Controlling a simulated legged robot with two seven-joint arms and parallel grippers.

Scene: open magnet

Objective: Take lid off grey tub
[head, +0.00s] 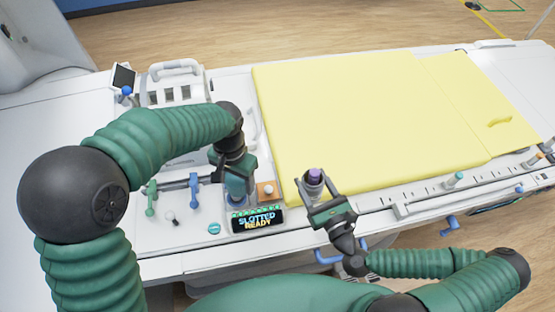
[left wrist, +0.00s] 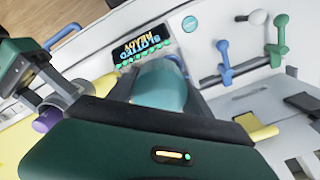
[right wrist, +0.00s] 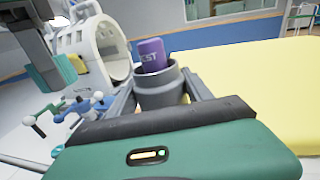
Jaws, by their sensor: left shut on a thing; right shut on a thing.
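My right gripper (head: 326,207) is shut on the grey tub (head: 314,190) and holds it at the near edge of the yellow pad. The tub's top is open, and a purple cylinder (head: 314,175) sticks up from it. The right wrist view shows the tub (right wrist: 160,92) between the fingers, with the lettered purple cylinder (right wrist: 152,55) leaning in its mouth. My left gripper (head: 238,168) is shut on a teal, see-through cylinder (left wrist: 160,85), just behind the display. I cannot tell whether this cylinder is the tub's lid. No lid shows on the tub.
An orange block with a white knob (head: 267,191) stands right of my left gripper. Blue (head: 194,185) and green (head: 151,198) levers stand to the left.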

